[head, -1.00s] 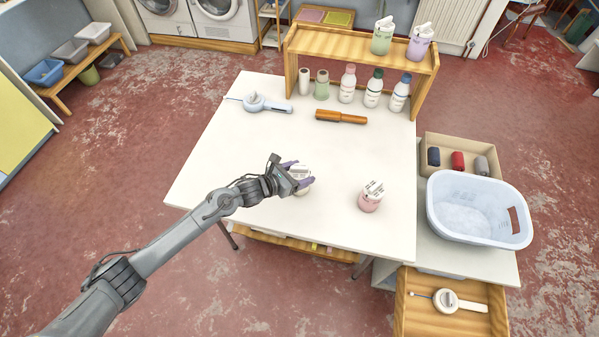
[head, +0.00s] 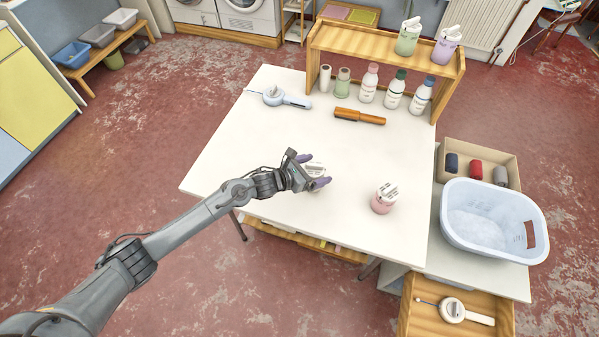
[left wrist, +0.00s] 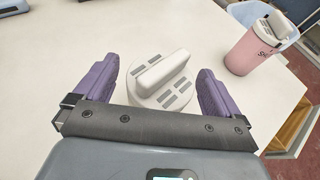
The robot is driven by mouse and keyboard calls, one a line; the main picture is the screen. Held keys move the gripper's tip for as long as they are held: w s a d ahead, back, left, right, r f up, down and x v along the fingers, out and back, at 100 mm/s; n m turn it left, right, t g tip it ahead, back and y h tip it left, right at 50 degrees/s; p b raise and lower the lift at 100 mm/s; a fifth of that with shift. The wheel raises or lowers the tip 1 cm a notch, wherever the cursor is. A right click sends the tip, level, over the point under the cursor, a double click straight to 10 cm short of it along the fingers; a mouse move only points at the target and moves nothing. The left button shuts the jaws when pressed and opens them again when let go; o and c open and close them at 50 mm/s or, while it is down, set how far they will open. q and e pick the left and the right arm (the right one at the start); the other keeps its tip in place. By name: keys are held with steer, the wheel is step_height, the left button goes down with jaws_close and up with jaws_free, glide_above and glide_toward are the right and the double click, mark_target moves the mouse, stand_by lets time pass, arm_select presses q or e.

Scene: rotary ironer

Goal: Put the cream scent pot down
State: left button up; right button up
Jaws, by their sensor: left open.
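The cream scent pot (head: 316,171) is on the white table (head: 240,150), between the open fingers of my left gripper (head: 312,170). In the left wrist view the pot's round slotted lid with its raised bar (left wrist: 161,77) shows between the two purple fingers (left wrist: 158,92), with a gap on each side. The pot's lower body is hidden under its lid and by the gripper. My right gripper is in neither view.
A pink scent pot (head: 384,198) stands to the right on the table. A laundry basket (head: 490,245) stands at right. The left table half is mostly clear.

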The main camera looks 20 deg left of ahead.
arm_select(q)
steer(key=v, duration=1.2)
steer(key=s+d+f+n+g+y, duration=0.1)
steer(key=s+d+n+y, duration=0.3)
steer(key=n, duration=0.6)
steer(key=s+d+f+n, duration=0.2)
steer(key=s+n, duration=0.4)
steer(key=n, duration=0.3)
steer(key=s+a+n+g+y, duration=0.2)
steer(key=s+a+n+g, duration=0.2)
steer(key=s+n, duration=1.3)
steer(key=n+g, duration=0.2)
steer(key=n, duration=0.2)
steer(key=shift+s+g+y, duration=0.35)
steer(key=shift+g+y, duration=0.05)
